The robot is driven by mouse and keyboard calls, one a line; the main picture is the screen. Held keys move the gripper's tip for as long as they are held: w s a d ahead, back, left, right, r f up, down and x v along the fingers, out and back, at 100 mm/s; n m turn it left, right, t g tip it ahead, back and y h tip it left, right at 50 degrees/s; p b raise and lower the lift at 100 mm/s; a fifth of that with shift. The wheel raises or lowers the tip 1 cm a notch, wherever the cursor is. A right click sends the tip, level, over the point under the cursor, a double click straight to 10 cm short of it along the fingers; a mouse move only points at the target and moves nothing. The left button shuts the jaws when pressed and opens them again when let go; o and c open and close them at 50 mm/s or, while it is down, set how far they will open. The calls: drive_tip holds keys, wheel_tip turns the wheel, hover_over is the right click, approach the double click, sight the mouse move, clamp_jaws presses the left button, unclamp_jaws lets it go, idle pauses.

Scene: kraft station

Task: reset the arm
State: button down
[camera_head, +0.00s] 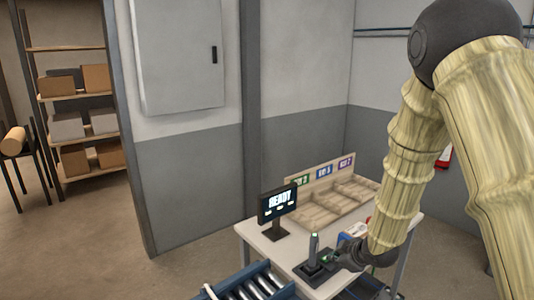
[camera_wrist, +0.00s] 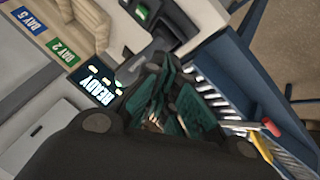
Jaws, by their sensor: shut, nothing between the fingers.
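My arm, in a pale yellowish sleeve, comes down from the upper right in the head view. My gripper (camera_head: 345,260) is low over the front of the white table (camera_head: 262,240), just right of a dark upright device (camera_head: 314,245) on a black base. I cannot tell whether it touches the base. In the wrist view my gripper (camera_wrist: 160,108) has its dark, teal-edged fingers shut, with nothing held. The space just past the fingertips is partly hidden by them.
A READY screen (camera_head: 279,203) stands at the table's left, also in the wrist view (camera_wrist: 97,88). A sectioned wooden tray (camera_head: 320,215) with day labels is behind. A roller conveyor (camera_head: 248,287) is at the front. Shelves (camera_head: 75,98) with boxes stand far left.

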drive_tip(key=s+f+m+g+b, duration=0.1)
drive_tip(key=s+f+m+b, duration=0.15)
drive_tip(key=s+f, duration=0.7)
drive_tip(key=s+f+m+g+b, duration=0.25)
drive_tip(key=s+f, duration=0.35)
drive_tip(key=f, duration=0.7)
drive_tip(key=s+f+m+g+h+b, duration=0.1)
drive_tip(key=s+f+m, duration=0.1)
drive_tip(key=s+f, duration=0.4)
drive_tip(key=s+f+m+g+h+b, duration=0.1)
drive_tip(key=s+f, duration=0.5)
drive_tip(key=s, duration=0.8)
drive_tip(key=s+d+f+m+g+h+b, duration=0.1)
drive_tip(key=s+f+m, duration=0.3)
drive_tip(key=s, duration=0.6)
wheel_tip(320, 180, down, 2)
drive_tip(key=shift+s+g+b, duration=0.4)
drive_tip(key=shift+g+b, duration=0.15)
drive_tip(key=shift+g, duration=0.2)
